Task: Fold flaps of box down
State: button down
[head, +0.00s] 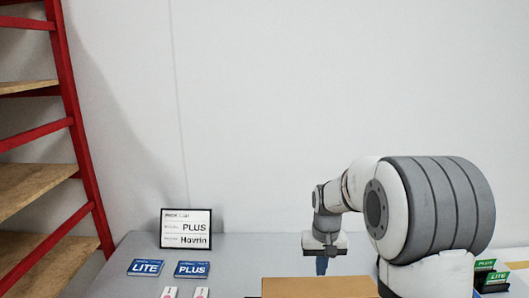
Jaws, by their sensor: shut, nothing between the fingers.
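The brown cardboard box (318,287) stands at the bottom edge of the head view, in front of my arm. Only its upper part shows, and the rest is cut off by the frame. I cannot tell how its flaps lie. My gripper (322,266) points down just behind the box's far edge, left of my arm's large grey and white joint. Its fingers are shut with nothing between them. Their lower ends are close to the box's top edge, and I cannot tell whether they touch it.
A grey table (235,262) stands against a white wall. On it are a sign (186,228) reading PLUS and Havrin, a blue LITE card (146,268), a blue PLUS card (192,270) and small white items. A red-framed shelf (75,120) rises at left.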

aim_at(322, 292)
jog(key=shift+s+f, duration=0.15)
jog(key=shift+s, duration=0.25)
jog(key=shift+s+f+b, duration=0.95)
jog(key=shift+b, duration=0.05)
jog(key=shift+s+f+b, duration=0.3)
jog(key=shift+f+b, duration=0.2)
jog(key=shift+f, duration=0.15)
jog(key=shift+s+f, duration=0.25)
jog(key=shift+s, duration=0.05)
jog(key=shift+f+b, duration=0.3)
jog(key=shift+b, duration=0.1)
notch_tip(322, 292, up, 8)
jog(key=p, duration=0.5)
jog(key=shift+f, duration=0.2)
jog(key=shift+r, duration=0.1)
